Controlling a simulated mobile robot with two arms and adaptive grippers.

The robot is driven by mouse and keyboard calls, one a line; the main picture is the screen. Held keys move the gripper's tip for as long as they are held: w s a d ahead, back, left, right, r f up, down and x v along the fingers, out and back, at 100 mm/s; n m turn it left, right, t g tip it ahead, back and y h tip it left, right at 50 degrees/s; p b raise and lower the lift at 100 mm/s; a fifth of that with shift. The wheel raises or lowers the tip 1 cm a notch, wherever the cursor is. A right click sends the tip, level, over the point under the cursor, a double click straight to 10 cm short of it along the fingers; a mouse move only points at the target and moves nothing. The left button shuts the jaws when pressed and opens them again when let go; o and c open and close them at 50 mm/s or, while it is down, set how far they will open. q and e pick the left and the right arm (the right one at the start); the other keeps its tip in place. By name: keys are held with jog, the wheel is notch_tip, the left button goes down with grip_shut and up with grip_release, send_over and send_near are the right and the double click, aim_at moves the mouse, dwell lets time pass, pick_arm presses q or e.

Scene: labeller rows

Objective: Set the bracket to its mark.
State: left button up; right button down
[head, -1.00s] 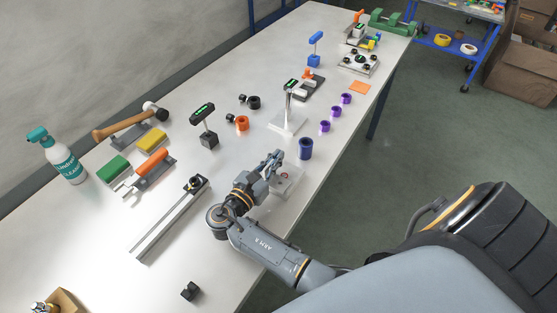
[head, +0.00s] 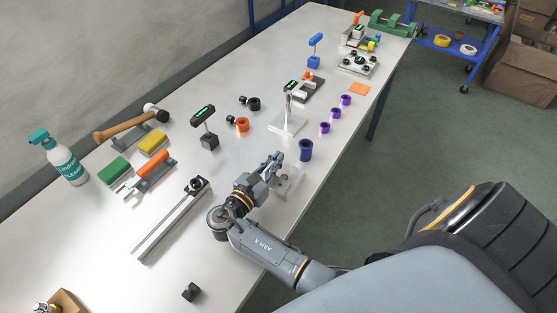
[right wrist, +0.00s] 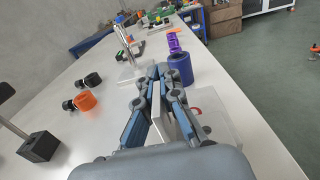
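My right gripper (head: 274,160) is low over the near right edge of the table; it also shows in the right wrist view (right wrist: 161,72). Its fingers are close together on a thin, pale grey upright plate (right wrist: 160,122), which looks like the bracket. The fingers hide much of it. Beside and under the gripper is a pale, clear-looking base plate (right wrist: 222,130) with a small red mark, also in the head view (head: 290,187). I cannot make out a setting mark clearly. My left gripper is not in view.
A dark blue cup (head: 305,150) stands just beyond the gripper, with a silver stand (head: 288,124) left of it. Purple rings (head: 335,112) line the right edge. A long metal rail (head: 165,225) lies to the left. The table between rail and black block (head: 191,292) is clear.

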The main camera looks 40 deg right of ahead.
jog(key=shift+f, duration=0.3)
dwell(0.4)
jog(key=shift+d, duration=0.25)
dwell(0.5)
jog(key=c, duration=1.4)
grip_release()
jog(key=shift+w+d+f, duration=0.1)
jog(key=shift+w, duration=0.05)
jog(key=shift+c, duration=0.2)
